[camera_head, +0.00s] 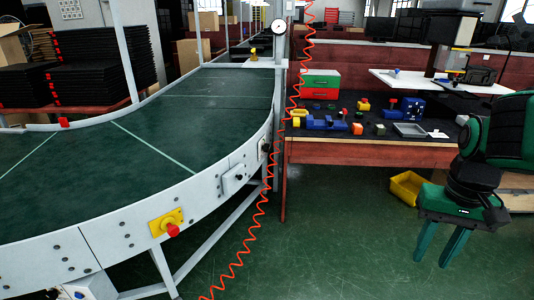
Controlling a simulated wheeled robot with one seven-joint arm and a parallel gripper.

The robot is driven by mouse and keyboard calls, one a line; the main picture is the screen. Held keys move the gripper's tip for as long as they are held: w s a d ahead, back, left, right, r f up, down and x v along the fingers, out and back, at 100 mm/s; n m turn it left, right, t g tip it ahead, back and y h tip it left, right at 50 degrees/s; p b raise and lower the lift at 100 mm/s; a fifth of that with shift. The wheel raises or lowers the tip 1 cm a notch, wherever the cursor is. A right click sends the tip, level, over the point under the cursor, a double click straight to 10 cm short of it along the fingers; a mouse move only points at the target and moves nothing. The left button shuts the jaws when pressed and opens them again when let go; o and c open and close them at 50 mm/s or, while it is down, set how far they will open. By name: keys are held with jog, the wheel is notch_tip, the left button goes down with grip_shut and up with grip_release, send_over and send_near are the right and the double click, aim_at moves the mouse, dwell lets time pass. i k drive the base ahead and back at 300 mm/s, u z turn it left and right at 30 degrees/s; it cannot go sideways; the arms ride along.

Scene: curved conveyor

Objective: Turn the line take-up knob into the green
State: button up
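The curved conveyor (95,228) fills the left side, with a dark green belt and a pale metal side rail. A small grey-white box with a dark round part (235,179) sits on the rail, and a smaller dark fitting (265,147) is farther along it. I cannot tell which fitting is the take-up knob. A round white dial (278,27) is on a post beyond the belt; its markings are too small to read. My gripper (431,262) hangs at the right, fingers down, apart and empty, far from the conveyor.
A red emergency button (172,230) on a yellow plate sticks out from the near rail. A coiled red hose (247,232) hangs in front of the conveyor. A workbench (345,153) with several small parts and a yellow bin (406,187) stand behind. Green floor is clear between.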

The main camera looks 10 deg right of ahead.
aim_at(266, 148)
jog(key=z, duration=0.2)
jog(key=i, duration=1)
jog(key=z, duration=0.6)
jog(key=i, duration=0.4)
jog(key=z, duration=0.15)
